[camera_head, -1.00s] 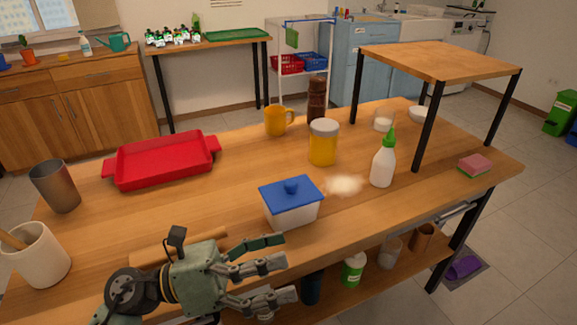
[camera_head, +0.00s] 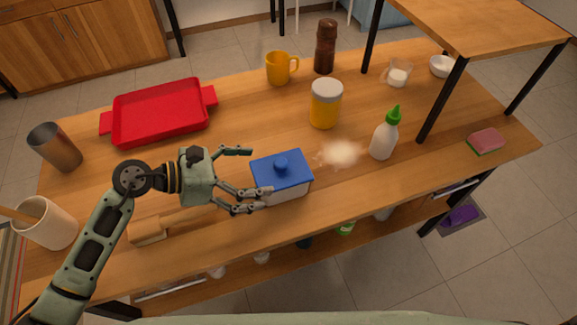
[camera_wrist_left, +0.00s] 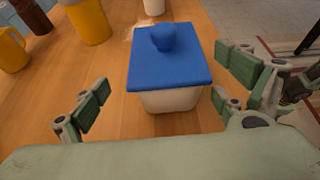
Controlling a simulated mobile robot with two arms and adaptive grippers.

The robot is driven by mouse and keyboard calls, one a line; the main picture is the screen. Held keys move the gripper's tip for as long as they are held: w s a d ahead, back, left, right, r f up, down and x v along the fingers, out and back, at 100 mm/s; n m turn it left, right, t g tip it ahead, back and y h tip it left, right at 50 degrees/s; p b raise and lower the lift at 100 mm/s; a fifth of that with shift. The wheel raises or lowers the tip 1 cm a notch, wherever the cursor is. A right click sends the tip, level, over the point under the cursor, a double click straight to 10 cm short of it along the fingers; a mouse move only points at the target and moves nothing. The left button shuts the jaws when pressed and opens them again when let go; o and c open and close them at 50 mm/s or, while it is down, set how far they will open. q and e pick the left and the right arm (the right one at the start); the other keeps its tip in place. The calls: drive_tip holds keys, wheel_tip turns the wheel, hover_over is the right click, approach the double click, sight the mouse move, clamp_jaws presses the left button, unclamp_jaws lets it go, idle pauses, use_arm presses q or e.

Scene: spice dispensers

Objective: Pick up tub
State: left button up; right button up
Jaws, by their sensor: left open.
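The tub has a white body and a blue lid with a round knob. In the head view the tub (camera_head: 284,178) stands upright on the wooden table (camera_head: 250,120). My left gripper (camera_head: 258,172) is open at the tub's left side, with its fingers pointing toward it. In the left wrist view the tub (camera_wrist_left: 168,70) lies ahead, between and a little beyond the open fingers (camera_wrist_left: 160,100). The right finger is close to the tub's side; I cannot tell if it touches. My right gripper is not in view.
A yellow-bodied jar (camera_head: 325,104), a white bottle with a green cap (camera_head: 384,138) and a pale powder spill (camera_head: 340,153) are right of the tub. A red tray (camera_head: 160,112) is at the back left.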

sight(278, 175)
use_arm(q)
drive_tip(key=shift+s+d, duration=0.3)
drive_tip(key=shift+d, duration=0.35)
drive_tip(key=p+x, duration=0.1)
drive_tip(key=x, duration=0.3)
drive_tip(key=shift+w+d+f+p, duration=0.15)
drive_tip(key=shift+d+f+p, duration=0.15)
drive_tip(key=shift+p, duration=0.1)
drive_tip(key=shift+d+f, duration=0.3)
drive_tip(key=shift+d, duration=0.05)
drive_tip(key=shift+w, duration=0.1)
drive_tip(key=shift+c, duration=0.7)
drive_tip(key=c, duration=1.5)
